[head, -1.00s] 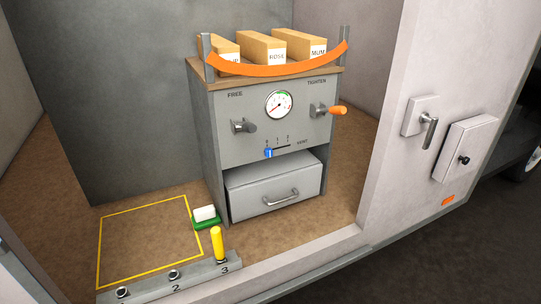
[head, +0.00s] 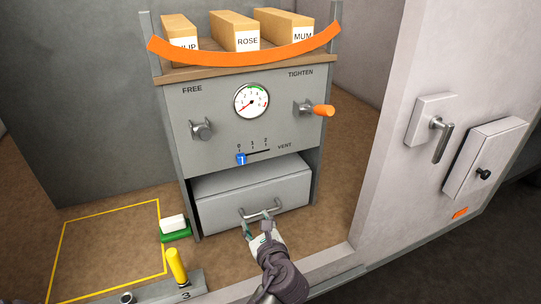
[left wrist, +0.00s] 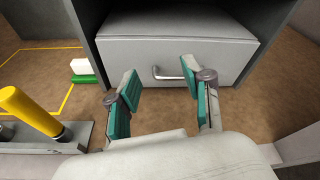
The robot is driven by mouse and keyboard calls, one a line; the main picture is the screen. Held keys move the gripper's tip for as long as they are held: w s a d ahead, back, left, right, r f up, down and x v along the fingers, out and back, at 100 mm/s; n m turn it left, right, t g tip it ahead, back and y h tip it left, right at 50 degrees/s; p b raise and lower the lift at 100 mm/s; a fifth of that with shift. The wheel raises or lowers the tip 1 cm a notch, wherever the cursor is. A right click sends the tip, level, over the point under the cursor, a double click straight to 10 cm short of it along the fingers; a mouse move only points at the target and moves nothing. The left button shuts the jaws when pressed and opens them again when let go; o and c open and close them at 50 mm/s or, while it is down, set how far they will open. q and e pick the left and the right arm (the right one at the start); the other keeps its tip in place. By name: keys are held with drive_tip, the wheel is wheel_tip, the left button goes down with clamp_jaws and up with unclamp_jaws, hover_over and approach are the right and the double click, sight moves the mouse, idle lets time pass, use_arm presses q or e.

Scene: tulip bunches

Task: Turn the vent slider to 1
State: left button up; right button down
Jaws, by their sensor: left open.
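The blue vent slider (head: 241,159) sits at the left end of its short slot, under the 0 mark, on the grey cabinet's front panel (head: 205,158). The marks 0, 1 and 2 run left to right above the slot, with VENT printed at the right. My left gripper (head: 258,222) is below the slider, in front of the drawer handle (head: 262,213). In the left wrist view my left gripper (left wrist: 161,92) is open and empty, its teal pads apart, with the drawer handle (left wrist: 168,76) beyond them. My right gripper is in neither view.
A gauge (head: 251,101), a grey knob (head: 202,130) and an orange-tipped lever (head: 315,109) are above the slider. A yellow peg (head: 176,265) stands at lower left, near a green-and-white block (head: 174,228).

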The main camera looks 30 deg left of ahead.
sight(243, 158)
use_arm(q)
wheel_tip(243, 158, up, 10)
drive_tip(key=w+f+m+t+y, duration=0.1)
drive_tip(key=w+m+y, duration=0.1)
drive_tip(key=m+y, duration=0.1)
drive_tip(key=x, duration=1.1)
drive_tip(key=shift+w+a+r, duration=0.2)
drive_tip(key=shift+w+r, duration=0.1)
drive_tip(key=shift+w, duration=0.05)
drive_tip(key=shift+w+a, duration=0.45)
drive_tip(key=shift+a, duration=0.1)
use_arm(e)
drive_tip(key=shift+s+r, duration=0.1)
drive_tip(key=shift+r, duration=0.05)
use_arm(q)
drive_tip(key=shift+c, duration=0.3)
clamp_jaws()
drive_tip(key=shift+w+d, duration=0.1)
